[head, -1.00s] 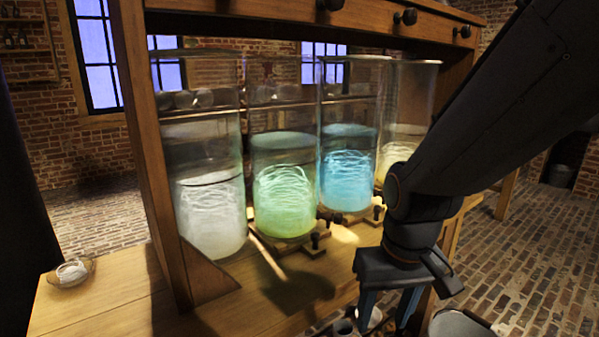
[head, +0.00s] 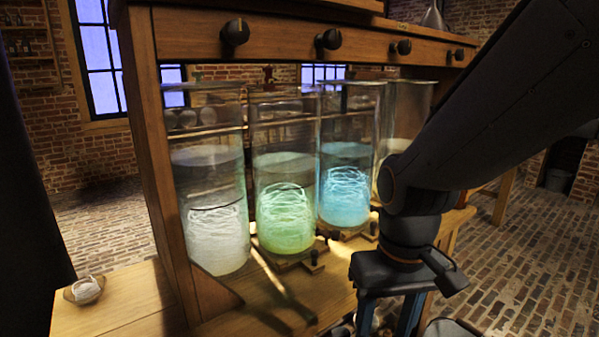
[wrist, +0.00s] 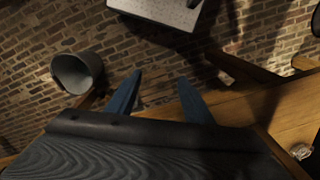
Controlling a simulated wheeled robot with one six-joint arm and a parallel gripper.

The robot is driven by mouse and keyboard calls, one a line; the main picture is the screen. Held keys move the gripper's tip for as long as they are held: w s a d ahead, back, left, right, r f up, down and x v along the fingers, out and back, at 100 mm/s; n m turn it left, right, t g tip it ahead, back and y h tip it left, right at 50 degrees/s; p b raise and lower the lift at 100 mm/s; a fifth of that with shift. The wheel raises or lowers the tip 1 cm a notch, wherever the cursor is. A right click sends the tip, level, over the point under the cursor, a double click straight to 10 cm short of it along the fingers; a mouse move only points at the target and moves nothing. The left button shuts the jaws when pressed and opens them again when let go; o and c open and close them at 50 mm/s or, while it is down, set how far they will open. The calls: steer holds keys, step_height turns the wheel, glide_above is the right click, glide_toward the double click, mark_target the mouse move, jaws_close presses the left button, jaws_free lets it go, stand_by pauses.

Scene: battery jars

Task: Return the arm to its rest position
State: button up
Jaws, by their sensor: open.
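My gripper (head: 388,318) hangs from my dark arm at the lower right of the head view, with its blue fingers pointing down beside the front edge of the wooden bench (head: 110,305). In the wrist view its two blue fingers (wrist: 160,95) are spread apart with nothing between them. Tall glass jars stand on the bench to the left of my gripper: one with white coils (head: 217,238), one with green coils (head: 285,220) and one with blue coils (head: 345,195). A further jar (head: 405,110) is partly hidden behind my arm.
A wooden rail with dark knobs (head: 330,39) runs above the jars. A small dish with white string (head: 86,290) sits at the bench's left end. A grey bucket (wrist: 77,72) stands by the bench. The brick floor (head: 530,250) at right is mostly clear.

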steer(key=d+r+m+p, duration=0.1)
steer(key=d+r+p, duration=0.5)
steer(key=p, duration=0.3)
steer(key=shift+s+m+p, duration=0.35)
steer(key=shift+m, duration=0.05)
